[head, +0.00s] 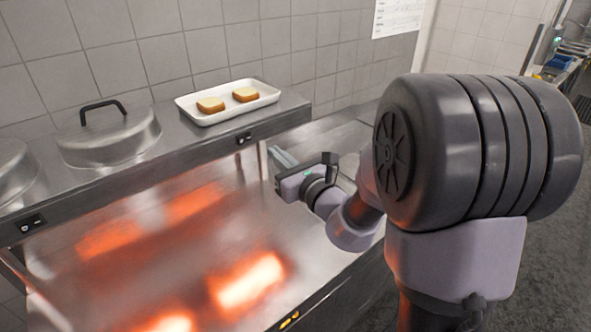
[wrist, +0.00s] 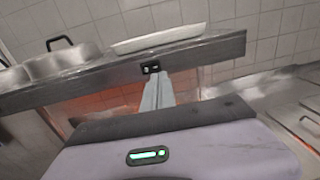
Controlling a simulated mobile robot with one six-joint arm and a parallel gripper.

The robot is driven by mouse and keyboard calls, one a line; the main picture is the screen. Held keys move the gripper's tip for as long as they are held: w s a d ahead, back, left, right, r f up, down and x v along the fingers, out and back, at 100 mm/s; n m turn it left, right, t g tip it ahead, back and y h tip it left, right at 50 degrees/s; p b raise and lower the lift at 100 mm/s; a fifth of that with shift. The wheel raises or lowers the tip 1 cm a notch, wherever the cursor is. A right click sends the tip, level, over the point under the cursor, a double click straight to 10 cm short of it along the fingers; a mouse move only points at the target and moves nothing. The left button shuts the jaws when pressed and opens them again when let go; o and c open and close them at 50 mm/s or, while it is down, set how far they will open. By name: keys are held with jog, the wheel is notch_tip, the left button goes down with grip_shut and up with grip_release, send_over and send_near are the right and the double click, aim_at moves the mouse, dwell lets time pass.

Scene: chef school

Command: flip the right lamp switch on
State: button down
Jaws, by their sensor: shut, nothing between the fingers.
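The right lamp switch (head: 244,138) is a small black plate with a light rocker on the front edge of the metal shelf. It also shows in the wrist view (wrist: 151,68), just beyond my fingertips. My gripper (head: 274,152) is shut and empty, to the right of the switch and slightly below it in the head view. In the wrist view its fingers (wrist: 158,76) point at the switch from below. I cannot tell whether they touch it. The rocker's position is too small to read. Another switch (head: 32,222) sits at the shelf's left end.
A white tray (head: 213,118) with two bread slices stands on the shelf (head: 290,108) above the right switch. A domed metal lid (head: 108,135) is to its left. Below, the steel counter (head: 215,235) shows orange glowing reflections. A tiled wall is behind.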

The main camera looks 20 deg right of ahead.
jog(key=s+d, duration=0.3)
jog(key=s, duration=0.1)
jog(key=shift+s+f, duration=0.1)
jog(key=shift+f, duration=0.25)
